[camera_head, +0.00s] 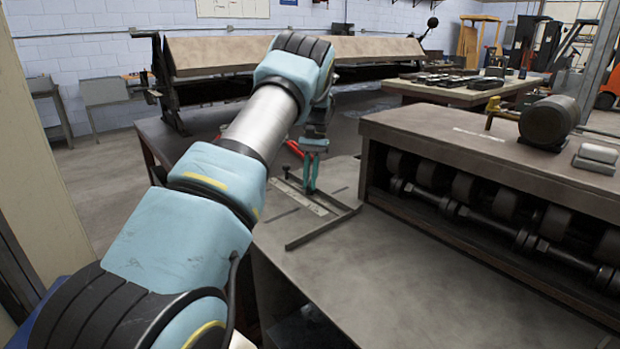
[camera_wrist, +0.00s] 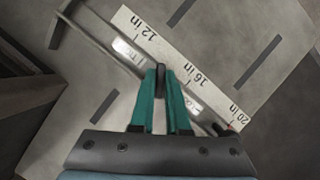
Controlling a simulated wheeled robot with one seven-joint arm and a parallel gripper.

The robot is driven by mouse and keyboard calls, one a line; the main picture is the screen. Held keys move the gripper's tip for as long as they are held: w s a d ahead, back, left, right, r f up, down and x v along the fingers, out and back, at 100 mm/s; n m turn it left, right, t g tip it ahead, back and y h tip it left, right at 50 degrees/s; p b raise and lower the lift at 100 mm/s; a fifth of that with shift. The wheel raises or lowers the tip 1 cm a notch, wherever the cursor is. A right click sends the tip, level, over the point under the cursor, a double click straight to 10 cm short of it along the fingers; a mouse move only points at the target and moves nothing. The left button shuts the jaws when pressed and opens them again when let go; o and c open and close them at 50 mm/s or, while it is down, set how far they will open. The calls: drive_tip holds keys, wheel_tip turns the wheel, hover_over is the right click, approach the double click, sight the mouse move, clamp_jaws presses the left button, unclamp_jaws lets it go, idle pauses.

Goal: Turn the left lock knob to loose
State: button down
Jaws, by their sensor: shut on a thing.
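My gripper (camera_head: 311,189) points down over the gauge on the bench, and its teal fingers also show in the wrist view (camera_wrist: 161,76). The fingers are closed around a small dark lock knob (camera_wrist: 160,72), mostly hidden between them. The knob stands on a metal bar (camera_wrist: 94,36) beside a pale ruler strip (camera_wrist: 178,55) marked 12, 16 and 20 in. A small pale label (camera_wrist: 126,48) lies beside the fingers; its full text is unreadable. A second dark knob (camera_head: 286,170) stands farther along the bar. I cannot tell the held knob's turn angle.
An L-shaped metal fence (camera_head: 322,229) lies on the grey bench top (camera_head: 385,240). A roller machine (camera_head: 480,165) stands close on the right. A red-handled tool (camera_head: 294,148) lies behind my gripper. The bench in front of the fence is clear.

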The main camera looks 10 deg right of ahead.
drive_tip(key=shift+f, duration=0.15)
idle(0.4)
drive_tip(key=c, duration=0.9)
unclamp_jaws()
drive_tip(key=shift+d, duration=0.1)
